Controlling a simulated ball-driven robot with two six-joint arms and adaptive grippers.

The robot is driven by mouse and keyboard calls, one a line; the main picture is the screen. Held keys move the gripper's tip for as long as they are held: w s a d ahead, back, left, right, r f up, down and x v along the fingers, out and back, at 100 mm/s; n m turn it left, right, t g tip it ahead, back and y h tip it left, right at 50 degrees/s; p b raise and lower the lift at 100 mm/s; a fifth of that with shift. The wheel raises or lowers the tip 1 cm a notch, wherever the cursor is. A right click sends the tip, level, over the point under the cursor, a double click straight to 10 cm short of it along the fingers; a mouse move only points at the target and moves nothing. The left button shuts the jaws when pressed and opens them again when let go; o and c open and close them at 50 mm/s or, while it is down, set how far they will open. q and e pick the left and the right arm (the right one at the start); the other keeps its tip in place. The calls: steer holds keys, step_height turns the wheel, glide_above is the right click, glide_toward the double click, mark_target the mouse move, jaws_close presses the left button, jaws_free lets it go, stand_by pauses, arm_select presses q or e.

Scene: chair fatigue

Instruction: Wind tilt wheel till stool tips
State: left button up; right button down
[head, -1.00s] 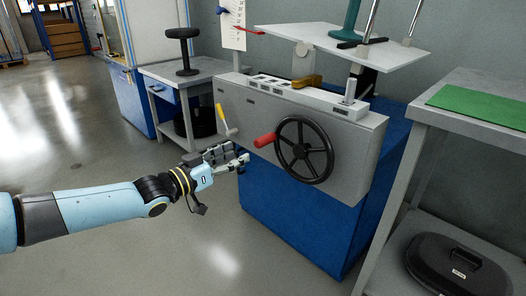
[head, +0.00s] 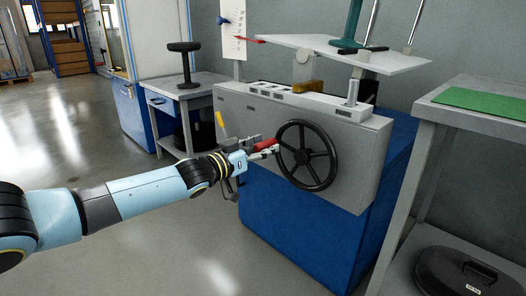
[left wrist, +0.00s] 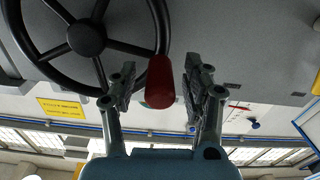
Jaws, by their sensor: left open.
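The black tilt wheel (head: 307,155) with spokes is on the front of a grey machine panel (head: 353,174). Its red handle (head: 264,145) sticks out at the wheel's left side. My left gripper (head: 268,148) is open at the red handle. In the left wrist view the handle (left wrist: 160,82) hangs between the two spread fingers of the gripper (left wrist: 160,90), with gaps on both sides. The wheel (left wrist: 88,38) shows at upper left there. A white tilting platform (head: 345,52) above the machine slopes down to the right, with a green upright part (head: 351,24) on it. My right gripper is out of view.
A grey side table (head: 191,88) with a black round-topped stand (head: 185,62) is at left. A grey bench (head: 480,118) with a green mat (head: 482,103) stands close at right, with a black lidded case (head: 470,272) below. The floor at left is clear.

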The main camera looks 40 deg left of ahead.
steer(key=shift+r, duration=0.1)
arm_select(q)
jaws_close()
stand_by(0.3)
steer(key=shift+r, duration=0.1)
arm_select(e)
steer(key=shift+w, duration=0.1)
